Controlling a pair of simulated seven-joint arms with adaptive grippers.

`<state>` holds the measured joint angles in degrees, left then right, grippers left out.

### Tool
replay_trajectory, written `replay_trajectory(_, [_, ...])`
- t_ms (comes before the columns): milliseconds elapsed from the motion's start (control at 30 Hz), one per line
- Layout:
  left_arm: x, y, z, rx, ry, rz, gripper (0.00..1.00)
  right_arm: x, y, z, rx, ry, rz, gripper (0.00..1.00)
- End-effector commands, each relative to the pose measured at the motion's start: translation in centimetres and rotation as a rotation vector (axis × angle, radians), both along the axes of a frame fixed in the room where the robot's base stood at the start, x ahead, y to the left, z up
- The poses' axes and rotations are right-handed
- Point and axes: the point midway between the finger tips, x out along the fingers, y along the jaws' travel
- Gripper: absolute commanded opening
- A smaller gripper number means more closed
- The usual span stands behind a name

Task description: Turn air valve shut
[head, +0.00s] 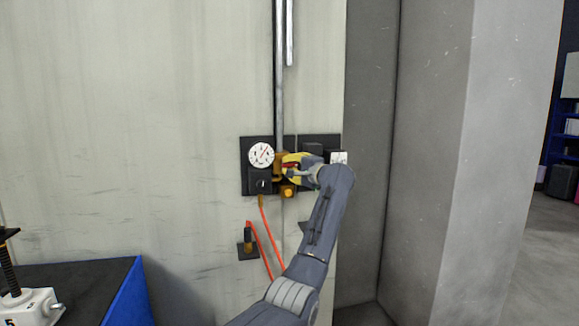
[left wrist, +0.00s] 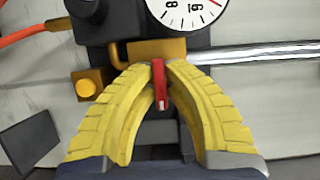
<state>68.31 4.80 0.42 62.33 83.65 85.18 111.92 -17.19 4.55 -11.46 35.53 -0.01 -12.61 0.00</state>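The air valve has a brass-coloured body (left wrist: 150,50) with a red handle (left wrist: 160,85), on a dark wall panel (head: 250,184). In the left wrist view the handle runs crosswise to the silver pipe (left wrist: 250,54). My left gripper (left wrist: 160,68) has its two yellow ribbed fingers closed in on either side of the handle, their tips against it with no clear gap. In the head view this gripper (head: 292,166) is at the panel, and its wrist partly hides the valve. My right gripper is in neither view.
A round white gauge (head: 261,154) sits left of the valve. An orange-yellow knob (left wrist: 86,88) is beside the valve. An orange hose (head: 268,238) hangs below the panel. A grey pillar (head: 430,150) stands right; a dark-topped blue bench (head: 85,285) is lower left.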

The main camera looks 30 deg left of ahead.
Motion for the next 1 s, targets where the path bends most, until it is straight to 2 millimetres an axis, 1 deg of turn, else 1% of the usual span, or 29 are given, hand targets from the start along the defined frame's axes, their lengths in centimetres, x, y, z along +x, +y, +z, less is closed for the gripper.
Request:
replay_trajectory(367, [0.01,-0.01,-0.05,0.006,0.006,0.000,0.00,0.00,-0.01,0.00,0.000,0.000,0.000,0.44])
replay_trajectory(533, [0.00,-0.02,-0.09,0.040,0.043,0.000,0.00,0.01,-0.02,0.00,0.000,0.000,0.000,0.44])
replay_trajectory(767, [-0.01,0.03,-0.13,0.152,0.161,0.001,0.00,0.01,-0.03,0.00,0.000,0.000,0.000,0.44])
replay_trajectory(1000, [-0.04,0.05,-0.13,0.310,0.327,0.001,0.00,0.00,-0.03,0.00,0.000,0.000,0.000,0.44])
